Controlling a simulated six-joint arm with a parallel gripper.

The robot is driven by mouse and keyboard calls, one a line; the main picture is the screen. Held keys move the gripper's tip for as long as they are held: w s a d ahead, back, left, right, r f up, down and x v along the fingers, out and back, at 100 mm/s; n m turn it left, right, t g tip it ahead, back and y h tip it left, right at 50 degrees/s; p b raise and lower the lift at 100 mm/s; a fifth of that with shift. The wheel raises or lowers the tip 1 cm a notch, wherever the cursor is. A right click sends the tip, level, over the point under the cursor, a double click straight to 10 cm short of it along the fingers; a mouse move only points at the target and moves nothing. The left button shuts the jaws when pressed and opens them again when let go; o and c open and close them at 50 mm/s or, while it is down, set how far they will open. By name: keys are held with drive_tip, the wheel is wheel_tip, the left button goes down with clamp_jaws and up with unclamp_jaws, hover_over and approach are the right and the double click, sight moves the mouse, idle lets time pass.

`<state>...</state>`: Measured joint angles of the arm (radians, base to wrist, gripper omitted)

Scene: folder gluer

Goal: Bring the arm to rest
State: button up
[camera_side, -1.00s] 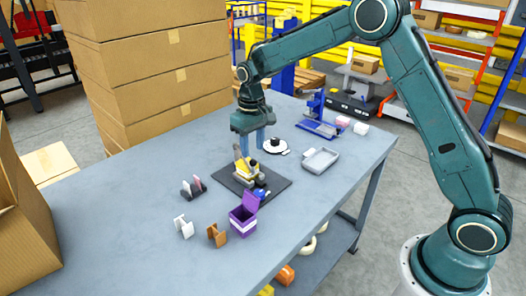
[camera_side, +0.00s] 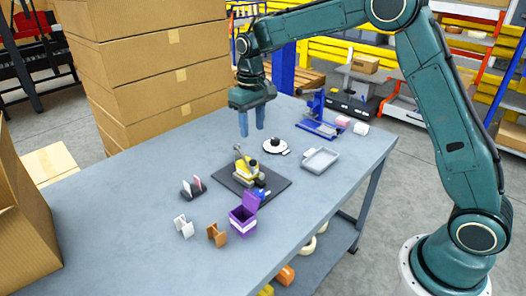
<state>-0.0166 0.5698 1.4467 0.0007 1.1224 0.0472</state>
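My gripper (camera_side: 251,123) hangs above the grey table (camera_side: 120,210), fingers pointing down. Its two blue fingers are apart with nothing between them. Below and in front of it a yellow and grey device with a lever (camera_side: 245,170) stands on a dark mat (camera_side: 275,185). The gripper is clear of the device and of the table.
A purple open box (camera_side: 243,220), a brown holder (camera_side: 216,236), a white holder (camera_side: 183,227) and a dark rack (camera_side: 193,188) stand at the front. A white round disc (camera_side: 276,147), a grey tray (camera_side: 320,160) and a blue stand (camera_side: 318,120) are farther back. Stacked cartons (camera_side: 150,70) rise at the left.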

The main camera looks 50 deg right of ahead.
drive_tip(key=s+r+t, duration=0.3)
drive_tip(key=s+r, duration=0.9)
drive_tip(key=s, duration=0.4)
drive_tip(key=s+f+t, duration=0.2)
drive_tip(key=s, duration=1.6)
drive_tip(key=shift+d+t, duration=0.3)
drive_tip(key=shift+d, duration=0.1)
